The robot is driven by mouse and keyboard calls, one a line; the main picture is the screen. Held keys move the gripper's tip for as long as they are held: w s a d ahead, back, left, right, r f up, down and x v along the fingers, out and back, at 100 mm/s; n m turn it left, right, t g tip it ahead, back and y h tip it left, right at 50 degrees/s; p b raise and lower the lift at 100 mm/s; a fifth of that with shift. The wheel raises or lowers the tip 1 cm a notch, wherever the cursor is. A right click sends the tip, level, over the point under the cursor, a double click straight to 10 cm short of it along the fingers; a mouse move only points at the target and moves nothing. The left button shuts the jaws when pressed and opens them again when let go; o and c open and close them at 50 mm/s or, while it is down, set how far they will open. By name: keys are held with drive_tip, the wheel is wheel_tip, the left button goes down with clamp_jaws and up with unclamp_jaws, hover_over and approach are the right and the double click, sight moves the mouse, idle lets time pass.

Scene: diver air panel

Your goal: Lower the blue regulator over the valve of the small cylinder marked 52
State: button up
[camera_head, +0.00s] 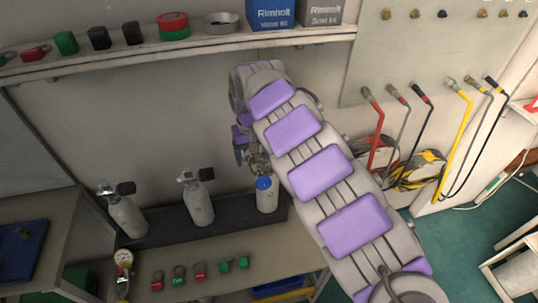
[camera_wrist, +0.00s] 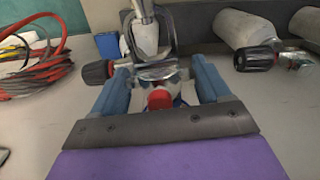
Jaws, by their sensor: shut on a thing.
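My gripper (camera_head: 250,158) is above the rightmost of three grey cylinders (camera_head: 268,202) on the dark rack. A round blue part (camera_head: 263,183), likely of the blue regulator, shows at that cylinder's top, just below the fingers. In the wrist view my gripper (camera_wrist: 163,85) has its two blue fingers on either side of a metal fitting with a red centre (camera_wrist: 160,98), and it is shut on this piece. A black knob with a red ring (camera_wrist: 97,72) sticks out left beside it. No mark 52 is readable. Whether the regulator touches the valve I cannot tell.
Two other cylinders with black-knobbed valves, the middle one (camera_head: 198,205) and the left one (camera_head: 128,217), stand along the rack. Small red and green fittings (camera_head: 200,270) and a gauge (camera_head: 123,258) are in front. A shelf (camera_head: 180,46) is above; hoses (camera_head: 372,130) hang right.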

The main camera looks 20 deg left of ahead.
drive_tip(key=shift+a, duration=0.2)
drive_tip(key=shift+w+d+p, duration=0.25)
drive_tip(key=shift+w+p, duration=0.1)
drive_tip(key=shift+w, duration=0.25)
drive_tip(key=shift+w+d+p, duration=0.2)
drive_tip(key=shift+w+p, duration=0.1)
drive_tip(key=shift+w, duration=0.3)
drive_tip(key=shift+w+a+f+p, duration=0.15)
drive_tip(key=shift+w+p, duration=0.15)
drive_tip(key=shift+w, duration=0.25)
drive_tip(key=shift+w+a+f+p, duration=0.15)
drive_tip(key=shift+w+p, duration=0.15)
drive_tip(key=shift+w, duration=0.2)
drive_tip(key=shift+w+d+p, duration=0.25)
drive_tip(key=shift+w+p, duration=0.5)
drive_tip(key=shift+w, duration=0.5)
drive_tip(key=shift+w+f+p, duration=0.1)
drive_tip(key=shift+w+p, duration=0.15)
drive_tip(key=shift+p, duration=0.25)
drive_tip(key=shift+f, duration=0.8)
drive_tip(key=shift+d+p, duration=0.1)
drive_tip(key=shift+p, duration=0.3)
drive_tip(key=shift+f+p, duration=0.55)
drive_tip(key=shift+f, duration=0.6)
